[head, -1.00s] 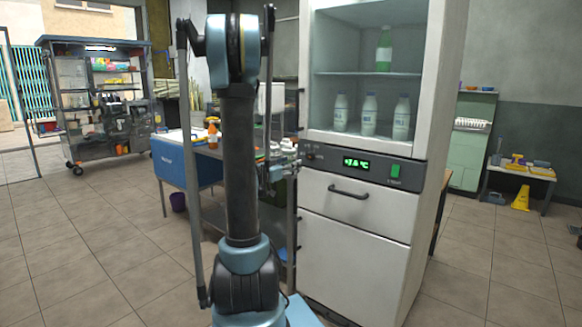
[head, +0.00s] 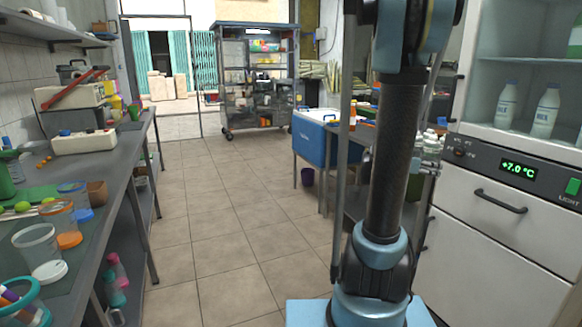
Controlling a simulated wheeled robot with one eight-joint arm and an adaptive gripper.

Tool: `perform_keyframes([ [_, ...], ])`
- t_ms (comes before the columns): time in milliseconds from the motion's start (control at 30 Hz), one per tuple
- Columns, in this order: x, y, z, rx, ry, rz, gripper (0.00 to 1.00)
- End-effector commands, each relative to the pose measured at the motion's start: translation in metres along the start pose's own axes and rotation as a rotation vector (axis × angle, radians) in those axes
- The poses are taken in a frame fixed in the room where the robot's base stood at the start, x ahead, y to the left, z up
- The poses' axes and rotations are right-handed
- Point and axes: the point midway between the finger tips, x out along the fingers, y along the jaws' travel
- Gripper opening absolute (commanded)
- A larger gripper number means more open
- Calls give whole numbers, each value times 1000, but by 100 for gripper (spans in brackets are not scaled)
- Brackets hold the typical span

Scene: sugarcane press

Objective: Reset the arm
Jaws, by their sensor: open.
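My arm (head: 395,150) stands upright in front of me, right of centre in the head view. Its dark upright link rises from a light-blue lower joint (head: 378,250), and its upper end is cut off by the top of the picture. I cannot make out my gripper's fingers in this view. A grey mechanism shows just right of the upright link, partly hidden behind it, and I cannot tell what it is.
A fridge (head: 490,250) with bottles stands close on the right. A cluttered workbench (head: 125,150) runs along the left. A blue cooler (head: 318,148) and a wheeled metal cart (head: 255,95) stand farther back. The tiled floor (head: 205,215) between is clear.

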Motion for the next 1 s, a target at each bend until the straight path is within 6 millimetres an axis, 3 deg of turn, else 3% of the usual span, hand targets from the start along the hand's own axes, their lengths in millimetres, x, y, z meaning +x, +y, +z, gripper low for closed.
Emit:
perform_keyframes([
  [567,-117,26,102,-331,-461,-222,52],
  [1000,-232,48,188,-629,-752,-582,52],
])
